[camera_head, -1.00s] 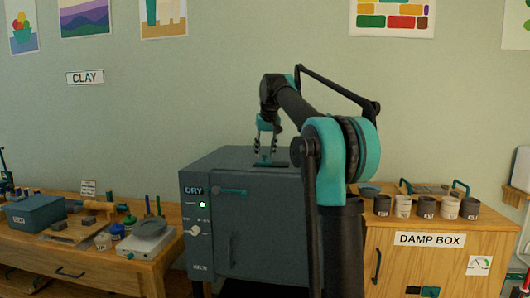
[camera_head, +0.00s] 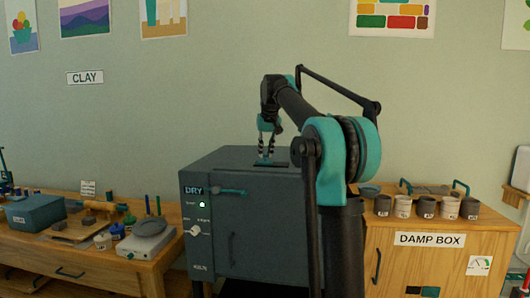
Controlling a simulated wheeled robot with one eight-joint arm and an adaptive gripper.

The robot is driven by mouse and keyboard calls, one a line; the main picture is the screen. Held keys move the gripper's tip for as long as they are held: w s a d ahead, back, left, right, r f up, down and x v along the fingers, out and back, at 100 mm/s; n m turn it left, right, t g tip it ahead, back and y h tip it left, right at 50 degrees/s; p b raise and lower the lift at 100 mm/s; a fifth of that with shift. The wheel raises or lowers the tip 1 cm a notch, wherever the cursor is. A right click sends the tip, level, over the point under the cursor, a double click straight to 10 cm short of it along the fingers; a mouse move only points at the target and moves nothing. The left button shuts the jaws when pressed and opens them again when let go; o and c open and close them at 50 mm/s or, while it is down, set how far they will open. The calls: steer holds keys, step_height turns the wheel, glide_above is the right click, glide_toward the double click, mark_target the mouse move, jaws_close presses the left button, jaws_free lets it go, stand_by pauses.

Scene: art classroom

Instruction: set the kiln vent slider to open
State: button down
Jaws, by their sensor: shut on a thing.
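The kiln (camera_head: 245,235) is a dark grey box in the middle, with a "DRY" label, a green light and a white dial on its front. The vent slider (camera_head: 270,164) looks like a small dark plate on the kiln's top, mostly covered by my fingers. My gripper (camera_head: 266,158) points straight down over the kiln top, its fingers close together and shut on the small slider part. The exact position of the slider along its track is too small to tell.
A wooden bench (camera_head: 95,255) with clay tools and a blue-grey box (camera_head: 35,212) stands at left. The damp box cabinet (camera_head: 420,255) with several cups stands at right. My arm hides the kiln's right side.

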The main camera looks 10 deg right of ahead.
steer(key=d, duration=0.2)
steer(key=s+d, duration=0.2)
steer(key=d, duration=0.1)
steer(key=shift+d, duration=0.35)
steer(key=c, duration=1.4)
jaws_free()
steer(key=shift+d, duration=0.15)
steer(key=shift+r, duration=0.1)
steer(key=v, duration=1.1)
steer(key=shift+s+r, duration=0.15)
steer(key=shift+r, duration=0.25)
